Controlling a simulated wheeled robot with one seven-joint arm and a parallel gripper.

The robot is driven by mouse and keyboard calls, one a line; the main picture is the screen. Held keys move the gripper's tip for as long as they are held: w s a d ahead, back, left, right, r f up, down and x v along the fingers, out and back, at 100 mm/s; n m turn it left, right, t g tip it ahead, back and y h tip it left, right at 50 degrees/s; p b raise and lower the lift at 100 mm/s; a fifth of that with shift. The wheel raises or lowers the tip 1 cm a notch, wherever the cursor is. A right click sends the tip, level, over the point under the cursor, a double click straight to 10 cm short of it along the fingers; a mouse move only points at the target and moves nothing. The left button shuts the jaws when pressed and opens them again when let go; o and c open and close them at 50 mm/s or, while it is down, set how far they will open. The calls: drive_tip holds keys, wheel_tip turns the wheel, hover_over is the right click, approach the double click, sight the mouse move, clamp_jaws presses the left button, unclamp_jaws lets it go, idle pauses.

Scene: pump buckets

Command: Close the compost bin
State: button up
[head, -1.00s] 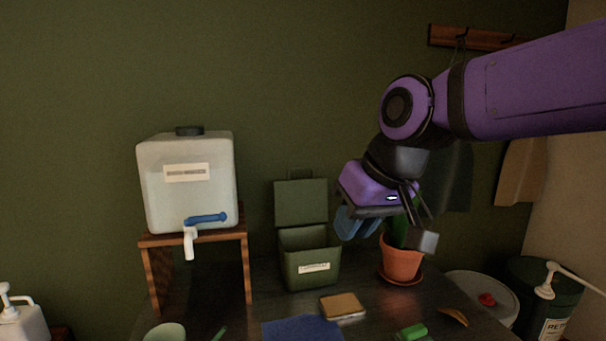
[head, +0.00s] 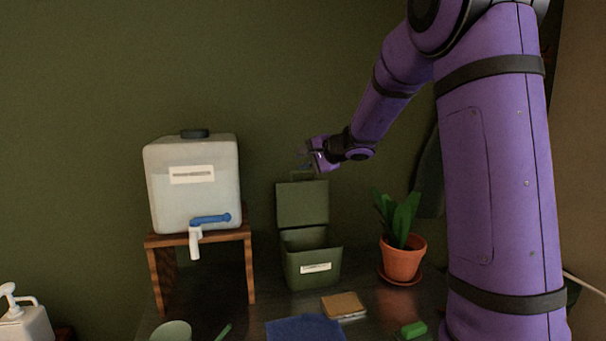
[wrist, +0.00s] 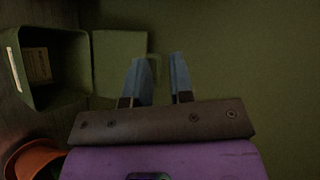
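The compost bin (head: 312,268) is a green box with a white label on its front, standing on the dark table. Its lid (head: 302,204) is open and stands upright at the back edge. My gripper (head: 303,158) is above the top edge of the lid. In the wrist view the bin (wrist: 54,72) is at the left with its opening showing, and the lid (wrist: 118,62) is beside it.
A white water tank (head: 192,200) with a blue tap sits on a wooden stand left of the bin. A potted plant (head: 402,258) is on the right. A sponge (head: 343,305), a blue cloth (head: 304,328) and a green block (head: 413,330) lie in front.

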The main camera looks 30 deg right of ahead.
sight(305, 171)
drive_tip(key=w+d+f+m+t+h, duration=0.2)
drive_tip(key=w+d+f+m+h, duration=0.35)
drive_tip(key=d, duration=0.55)
drive_tip(key=shift+n+y, duration=0.35)
drive_tip(key=shift+y, duration=0.5)
drive_tip(key=x, duration=1.2)
drive_tip(key=shift+a+r, duration=0.3)
clamp_jaws()
